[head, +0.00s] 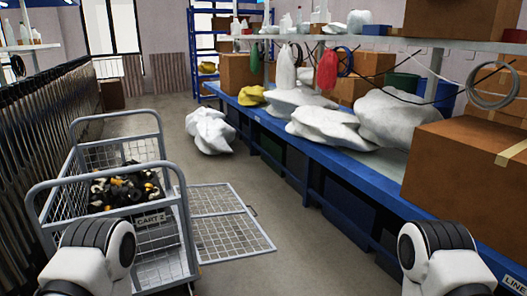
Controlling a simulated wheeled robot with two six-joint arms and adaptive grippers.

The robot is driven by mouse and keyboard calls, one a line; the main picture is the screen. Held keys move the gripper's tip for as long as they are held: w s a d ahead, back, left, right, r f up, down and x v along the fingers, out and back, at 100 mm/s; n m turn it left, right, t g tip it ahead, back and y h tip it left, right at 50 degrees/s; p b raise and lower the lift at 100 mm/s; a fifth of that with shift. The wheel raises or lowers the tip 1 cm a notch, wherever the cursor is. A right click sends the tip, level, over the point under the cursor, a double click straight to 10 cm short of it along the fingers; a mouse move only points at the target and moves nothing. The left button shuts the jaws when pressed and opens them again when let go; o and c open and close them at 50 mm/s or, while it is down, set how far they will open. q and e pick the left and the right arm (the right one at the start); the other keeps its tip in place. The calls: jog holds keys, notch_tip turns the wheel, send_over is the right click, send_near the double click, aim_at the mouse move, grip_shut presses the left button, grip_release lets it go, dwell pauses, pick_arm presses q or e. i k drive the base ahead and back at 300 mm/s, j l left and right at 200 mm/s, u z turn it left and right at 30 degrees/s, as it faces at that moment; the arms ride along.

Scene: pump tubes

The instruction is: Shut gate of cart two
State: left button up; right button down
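Cart two (40,188), a grey wire-mesh cart with a "CART 2" plate (150,219), stands at the left. Dark and yellow parts (125,188) lie inside it. Parts of my left and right arms show at the bottom left and bottom right, both apart from the gate in the picture. Neither gripper shows. My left arm covers part of the cart's near end.
A long blue workbench (345,185) runs along the right, with white bags and cardboard boxes (465,180) on it. A white bag (210,131) lies on the floor beyond the gate. Dark racks (45,120) line the left. The floor between gate and bench is clear.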

aim_at(199, 248)
jog(key=i+z, duration=0.3)
jog(key=i, duration=0.45)
jog(key=i+j+z, duration=0.25)
jog(key=i, duration=0.55)
jog(key=i+l+u, duration=0.15)
jog(key=i+u, duration=0.15)
jog(key=i, duration=0.15)
jog(key=i+l+u, duration=0.25)
jog(key=i, duration=0.25)
jog(key=i+l+u, duration=0.6)
jog(key=u, duration=0.15)
jog(key=i+l+u, duration=0.7)
jog(key=l+u, duration=0.2)
jog(key=l, duration=0.1)
